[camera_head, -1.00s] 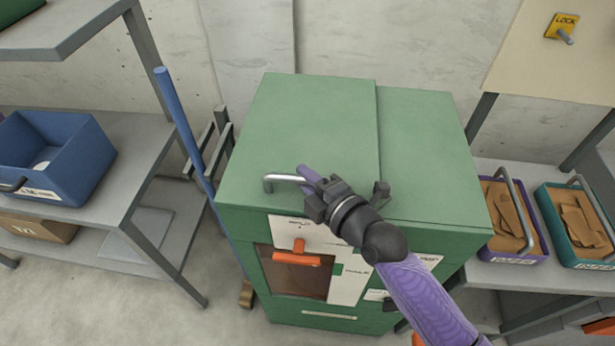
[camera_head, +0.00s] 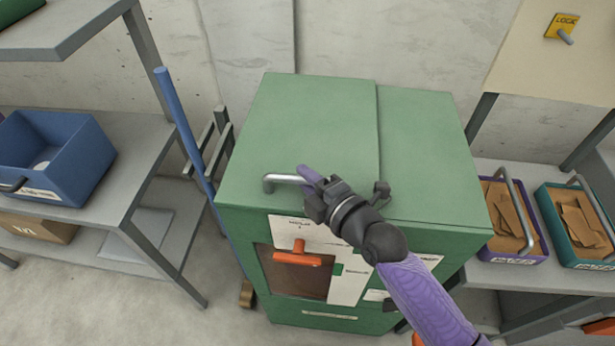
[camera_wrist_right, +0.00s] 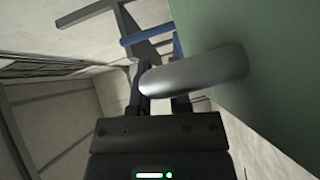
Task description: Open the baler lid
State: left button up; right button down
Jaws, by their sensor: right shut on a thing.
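The green baler (camera_head: 235,235) stands in the middle of the head view. Its lid (camera_head: 310,120) is the left top panel, lying flat and closed, with a seam on its right side. A bent metal handle (camera_head: 283,178) sits at the lid's front edge. My right gripper (camera_head: 306,180) is shut on the right part of this handle, partly hiding it. In the right wrist view the handle (camera_wrist_right: 200,74) crosses at the fingers of my gripper (camera_wrist_right: 160,95), next to the green lid surface. My left gripper is not in view.
An orange handle (camera_head: 297,259) is on the baler's front. A blue pole (camera_head: 180,125) leans at its left. A grey shelf with a blue bin (camera_head: 75,175) stands left. Trays of cardboard (camera_head: 512,220) sit right. A yellow lock plate (camera_head: 561,25) is at the upper right.

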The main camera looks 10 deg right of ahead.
dwell(0.4)
jog(key=shift+r+p, duration=0.2)
jog(key=shift+p, duration=0.1)
jog(key=w+d+r+m+g+p, duration=0.1)
jog(key=w+r+m+g+p, duration=0.1)
jog(key=w+r+p, duration=0.3)
jog(key=w+d+r+m+g+p, duration=0.1)
jog(key=w+r+p, duration=0.4)
jog(key=r+p, duration=0.6)
notch_tip(320, 180, up, 5)
jog(key=shift+d+r+m+g+p, duration=0.1)
jog(key=shift+d+m+g+p, duration=0.4)
jog(key=shift+g, duration=0.6)
jog(key=shift+s+d, duration=0.1)
